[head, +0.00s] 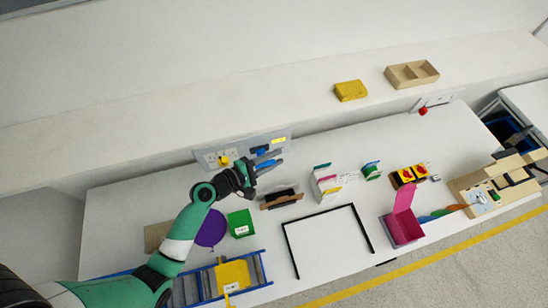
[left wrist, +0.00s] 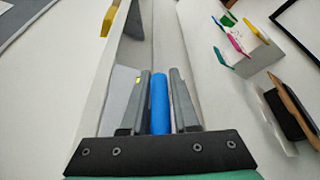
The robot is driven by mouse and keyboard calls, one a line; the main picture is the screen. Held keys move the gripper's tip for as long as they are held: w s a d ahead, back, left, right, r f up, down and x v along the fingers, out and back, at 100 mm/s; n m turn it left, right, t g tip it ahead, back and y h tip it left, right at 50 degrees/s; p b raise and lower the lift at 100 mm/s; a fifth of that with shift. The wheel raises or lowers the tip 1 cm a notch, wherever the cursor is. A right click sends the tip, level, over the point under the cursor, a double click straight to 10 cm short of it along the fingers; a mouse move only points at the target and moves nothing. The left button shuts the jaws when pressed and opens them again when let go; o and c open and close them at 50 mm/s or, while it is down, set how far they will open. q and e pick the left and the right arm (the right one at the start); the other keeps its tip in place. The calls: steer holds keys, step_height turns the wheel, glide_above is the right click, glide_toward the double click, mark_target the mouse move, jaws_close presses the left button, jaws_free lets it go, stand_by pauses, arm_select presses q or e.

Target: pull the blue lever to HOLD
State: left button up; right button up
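The blue lever (left wrist: 159,103) runs lengthwise between the two grey fingers of my left gripper (left wrist: 160,90) in the left wrist view. The fingers lie close along both sides of it and appear shut on it. In the head view the blue lever (head: 267,163) shows at the tips of my left gripper (head: 262,167), just in front of the grey wall panel (head: 279,143). My gripper and wrist hide part of the panel's lower edge. No HOLD label can be read. My right gripper is not in view.
A yellow knob (head: 224,160) is on the panel left of my gripper. Below are a dark holder (head: 282,198), a green box (head: 240,223) and a purple disc (head: 211,229). A white organiser (head: 325,184) stands to the right. An empty black frame (head: 328,241) lies in front.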

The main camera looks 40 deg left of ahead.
arm_select(q)
jaws_close()
stand_by(0.9)
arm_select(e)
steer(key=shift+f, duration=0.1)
